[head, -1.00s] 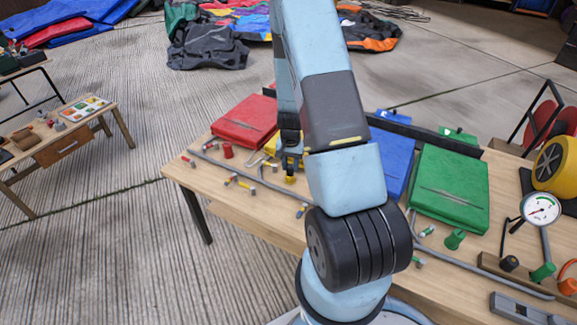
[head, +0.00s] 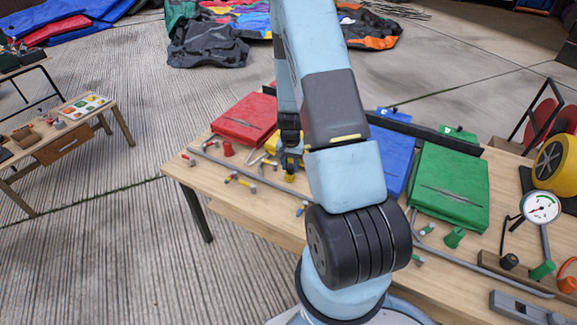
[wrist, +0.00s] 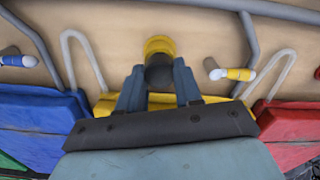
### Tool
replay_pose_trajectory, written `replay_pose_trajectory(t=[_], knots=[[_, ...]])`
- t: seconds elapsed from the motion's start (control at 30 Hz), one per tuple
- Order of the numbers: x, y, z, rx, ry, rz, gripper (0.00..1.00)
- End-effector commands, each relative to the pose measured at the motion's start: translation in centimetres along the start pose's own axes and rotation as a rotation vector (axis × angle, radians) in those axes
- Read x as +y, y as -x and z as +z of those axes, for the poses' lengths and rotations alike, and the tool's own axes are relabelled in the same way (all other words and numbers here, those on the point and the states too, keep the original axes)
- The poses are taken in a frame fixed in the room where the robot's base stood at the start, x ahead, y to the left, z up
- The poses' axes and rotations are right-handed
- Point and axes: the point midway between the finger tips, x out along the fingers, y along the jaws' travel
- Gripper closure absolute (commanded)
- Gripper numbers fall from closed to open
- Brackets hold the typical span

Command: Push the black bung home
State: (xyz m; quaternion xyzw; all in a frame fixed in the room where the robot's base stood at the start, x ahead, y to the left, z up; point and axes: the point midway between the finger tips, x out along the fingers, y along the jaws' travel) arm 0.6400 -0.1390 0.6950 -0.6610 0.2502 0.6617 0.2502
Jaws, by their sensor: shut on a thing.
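My gripper (wrist: 158,85) is shut on a short dark cylinder, the black bung (wrist: 158,73), which shows between the fingers in the wrist view. A yellow collar (wrist: 159,46) sits at its far end; I cannot tell how deep the bung sits in it. The collar also shows in the head view (head: 289,178), just below my gripper (head: 290,164). A yellow pad (wrist: 105,104) lies behind the fingers, mostly hidden by my gripper.
Red (head: 245,118), blue (head: 393,158) and green (head: 449,187) pads lie along the wooden bench (head: 240,195). A grey hose (head: 222,165) runs along the front. A gauge (head: 541,207) stands right, beside another black-topped piece (head: 509,262).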

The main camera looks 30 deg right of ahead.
Motion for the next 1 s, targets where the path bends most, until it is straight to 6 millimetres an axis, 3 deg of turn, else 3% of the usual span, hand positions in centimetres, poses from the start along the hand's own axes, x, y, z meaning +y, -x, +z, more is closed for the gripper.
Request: replay_pose_trajectory(t=[1.0], knots=[[0.1, -2.3, 0.1, -0.002, 0.0, 0.001, 1.0]])
